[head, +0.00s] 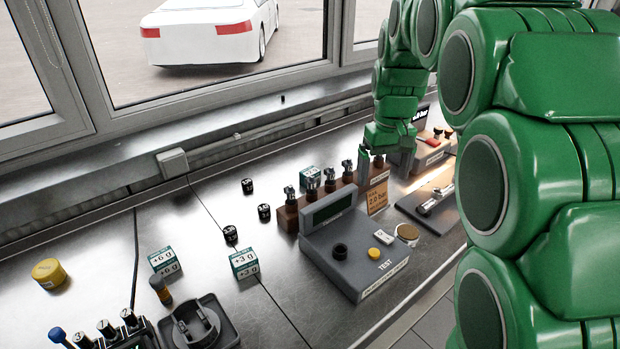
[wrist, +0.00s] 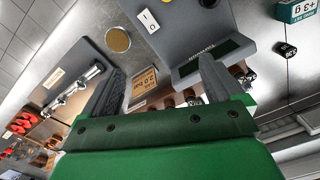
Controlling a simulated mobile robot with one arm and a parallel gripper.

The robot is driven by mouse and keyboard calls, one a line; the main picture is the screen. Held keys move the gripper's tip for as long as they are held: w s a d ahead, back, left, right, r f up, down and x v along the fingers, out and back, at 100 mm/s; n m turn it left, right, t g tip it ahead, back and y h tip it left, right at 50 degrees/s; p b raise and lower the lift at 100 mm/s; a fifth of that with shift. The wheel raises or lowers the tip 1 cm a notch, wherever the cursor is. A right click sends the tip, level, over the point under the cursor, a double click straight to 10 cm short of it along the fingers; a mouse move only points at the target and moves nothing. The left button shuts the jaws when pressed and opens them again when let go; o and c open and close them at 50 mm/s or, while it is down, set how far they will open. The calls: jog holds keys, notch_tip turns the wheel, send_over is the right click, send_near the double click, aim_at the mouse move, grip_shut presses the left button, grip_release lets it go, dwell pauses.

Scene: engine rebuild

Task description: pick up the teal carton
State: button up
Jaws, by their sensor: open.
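Several small teal-and-white cartons show in the head view. One marked +6 g (head: 163,261) stands on the left of the bench, and one marked +3 g (head: 244,263) stands left of the grey test unit. Another teal carton (head: 310,174) sits behind the row of injectors, partly hidden. The +3 g carton also shows at the top right of the wrist view (wrist: 299,11). My gripper (head: 384,158) is open and empty above the right end of the injector rack, well right of these cartons. Its two fingers (wrist: 160,84) also show in the wrist view.
A grey test unit (head: 352,262) and a brown injector rack (head: 287,222) stand between my gripper and the left cartons. An orange-brown 2.0 bar card (head: 377,197) stands near my gripper. Small black cylinders (head: 264,212) and a yellow cap (head: 48,273) are on the metal bench.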

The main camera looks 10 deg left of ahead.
jog(key=w+a+f+n, duration=0.1)
jog(key=w+a+f, duration=0.1)
jog(key=w+a, duration=0.35)
jog(key=w+a+f+n, duration=0.2)
jog(key=w, duration=0.7)
jog(key=n+t+y, duration=0.1)
jog(key=n, duration=0.2)
send_over(310, 171)
jog(key=f, duration=0.5)
jog(key=d+f, duration=0.1)
jog(key=f, duration=0.2)
jog(key=shift+f, duration=0.1)
jog(key=shift+w+a+f, duration=0.15)
jog(key=shift+a+f, duration=0.05)
jog(key=shift+f, duration=0.25)
jog(key=shift+a+f, duration=0.2)
jog(key=shift+f, duration=1.6)
jog(key=shift+a+f, duration=0.15)
jog(key=shift+f, duration=1.65)
jog(key=shift+c, duration=0.2)
jog(key=c, duration=1)
notch_tip(310, 171, up, 10)
jog(key=shift+r, duration=0.1)
